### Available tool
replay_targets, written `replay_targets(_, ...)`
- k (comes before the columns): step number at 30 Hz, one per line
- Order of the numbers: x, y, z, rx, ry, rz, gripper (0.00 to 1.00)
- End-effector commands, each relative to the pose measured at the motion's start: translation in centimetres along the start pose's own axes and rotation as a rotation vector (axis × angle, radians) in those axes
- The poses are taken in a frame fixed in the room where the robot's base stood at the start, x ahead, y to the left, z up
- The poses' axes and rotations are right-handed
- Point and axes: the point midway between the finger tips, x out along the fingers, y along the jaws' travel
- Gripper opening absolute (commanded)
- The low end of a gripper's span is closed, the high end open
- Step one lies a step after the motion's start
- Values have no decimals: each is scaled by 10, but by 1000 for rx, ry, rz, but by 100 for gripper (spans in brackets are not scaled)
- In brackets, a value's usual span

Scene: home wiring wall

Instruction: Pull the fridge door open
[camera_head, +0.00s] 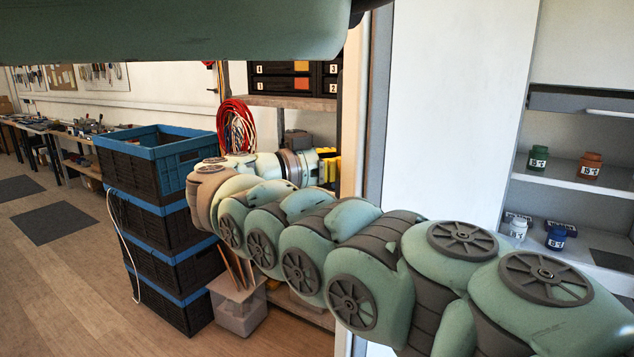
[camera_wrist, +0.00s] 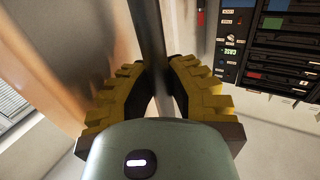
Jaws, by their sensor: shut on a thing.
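The fridge door (camera_head: 460,110) stands open in the head view, as far as I can tell, showing a broad white face beside the lit shelves. In the wrist view its shiny metallic face (camera_wrist: 75,50) fills the left. A dark vertical bar handle (camera_wrist: 150,35) runs down between the yellow fingers of my gripper (camera_wrist: 163,88). My gripper is shut on the handle; the grip point is partly hidden by the gripper body. In the head view my gripper (camera_head: 328,165) is at the door's left edge, fingers pointing right.
Fridge shelves (camera_head: 575,181) at right hold small labelled jars. Stacked black and blue crates (camera_head: 150,163) stand left of my arm, with a clear box (camera_head: 238,305) on the floor. Behind is a shelf with drawers (camera_head: 290,102) and cables (camera_head: 235,125). Open floor (camera_head: 50,290) lies at left.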

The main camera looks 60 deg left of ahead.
Motion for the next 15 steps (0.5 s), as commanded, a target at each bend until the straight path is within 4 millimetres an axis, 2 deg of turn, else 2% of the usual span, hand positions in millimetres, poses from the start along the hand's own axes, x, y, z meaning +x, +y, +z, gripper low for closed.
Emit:
replay_targets(1, -5, -2, 2, -5, -3, -11, 0)
replay_targets(10, -5, -2, 2, -5, -3, -12, 0)
replay_targets(11, -5, -2, 2, -5, -3, -12, 15)
replay_targets(15, -4, -1, 2, -4, -2, -9, 30)
